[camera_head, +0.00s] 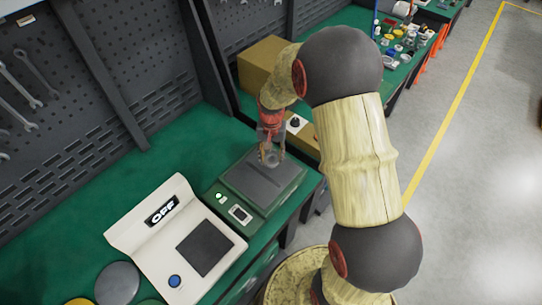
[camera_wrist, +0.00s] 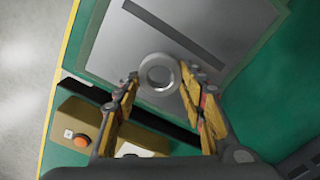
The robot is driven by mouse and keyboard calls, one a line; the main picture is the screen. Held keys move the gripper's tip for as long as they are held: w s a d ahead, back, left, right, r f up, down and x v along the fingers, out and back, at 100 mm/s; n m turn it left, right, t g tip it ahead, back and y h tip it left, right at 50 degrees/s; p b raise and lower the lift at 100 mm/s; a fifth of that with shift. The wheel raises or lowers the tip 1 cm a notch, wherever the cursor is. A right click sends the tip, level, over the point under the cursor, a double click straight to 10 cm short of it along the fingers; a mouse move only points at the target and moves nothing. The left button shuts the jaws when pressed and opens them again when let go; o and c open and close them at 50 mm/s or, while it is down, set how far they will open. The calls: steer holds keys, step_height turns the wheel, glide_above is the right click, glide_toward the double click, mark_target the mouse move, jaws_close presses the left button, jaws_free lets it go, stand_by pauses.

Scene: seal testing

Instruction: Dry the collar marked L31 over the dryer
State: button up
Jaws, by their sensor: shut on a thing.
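My gripper (camera_head: 270,148) hangs over a green unit (camera_head: 228,190) with a grey metal top and a dark slot. In the wrist view my gripper (camera_wrist: 160,75) is shut on a grey metal collar (camera_wrist: 157,59), a ring with an open middle held between the fingertips. The collar also shows below the fingers in the head view (camera_head: 270,160). The grey top (camera_wrist: 225,65) and its slot (camera_wrist: 176,32) lie beyond the collar in the wrist view. The height of the collar above the top is hard to judge. No L31 mark is readable, and no label names the dryer.
A white machine (camera_head: 135,230) with an OFF sign and dark pad stands left of the green unit. A tan box (camera_wrist: 75,118) with an orange button is beside the unit. A cardboard box (camera_head: 258,62) stands behind. Round discs (camera_head: 117,283) lie front left.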

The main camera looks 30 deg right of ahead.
steer(key=shift+r, duration=0.1)
step_height(320, 180, up, 9)
steer(key=p, duration=0.6)
stand_by(0.6)
